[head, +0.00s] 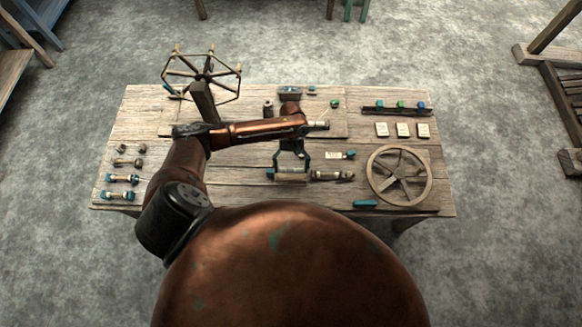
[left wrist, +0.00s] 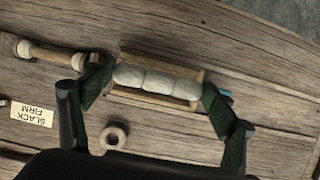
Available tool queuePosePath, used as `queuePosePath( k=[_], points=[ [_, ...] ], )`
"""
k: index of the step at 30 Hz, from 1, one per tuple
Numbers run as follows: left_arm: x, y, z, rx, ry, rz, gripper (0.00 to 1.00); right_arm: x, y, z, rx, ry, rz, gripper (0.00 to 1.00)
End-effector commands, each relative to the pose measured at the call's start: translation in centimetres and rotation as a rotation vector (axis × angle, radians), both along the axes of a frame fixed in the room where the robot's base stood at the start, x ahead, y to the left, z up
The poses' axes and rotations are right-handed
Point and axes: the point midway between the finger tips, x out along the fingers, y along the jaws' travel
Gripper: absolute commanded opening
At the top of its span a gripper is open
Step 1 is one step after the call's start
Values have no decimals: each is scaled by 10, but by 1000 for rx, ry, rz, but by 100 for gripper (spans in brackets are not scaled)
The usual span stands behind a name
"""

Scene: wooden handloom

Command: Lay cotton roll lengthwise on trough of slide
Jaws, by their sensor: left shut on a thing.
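The white, lumpy cotton roll (left wrist: 155,82) lies crosswise between the two fingers of my left gripper (left wrist: 155,98) in the left wrist view. The fingers are at its two ends, shut on it. The wooden slide (left wrist: 150,99) shows along both long sides of the roll, the roll lined up lengthwise with it. I cannot tell whether the roll rests in the trough or hangs just above it. In the head view my left gripper (head: 292,168) points down over the slide (head: 292,178) near the table's front middle. My right gripper is not in view.
A turned wooden spindle (head: 332,175) lies just right of the slide. A spoked wheel (head: 400,175) is on the right and a reel (head: 202,75) stands back left. Several bobbins (head: 122,179) line the left edge. A small ring (left wrist: 113,135) lies near the slide.

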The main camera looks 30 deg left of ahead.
Motion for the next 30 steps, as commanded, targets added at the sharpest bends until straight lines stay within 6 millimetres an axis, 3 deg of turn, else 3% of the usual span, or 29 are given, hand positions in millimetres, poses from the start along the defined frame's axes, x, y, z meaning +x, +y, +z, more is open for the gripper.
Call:
queuePosePath(
  k=[3,4,12,30],
  points=[
    [0,0,-1,0,0,0,69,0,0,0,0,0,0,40],
    [0,0,-1,0,0,0,81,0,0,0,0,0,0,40],
    [0,0,0,0,0,0,99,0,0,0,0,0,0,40],
    [0,0,5,-1,0,0,100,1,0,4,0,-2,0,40]
  ],
)
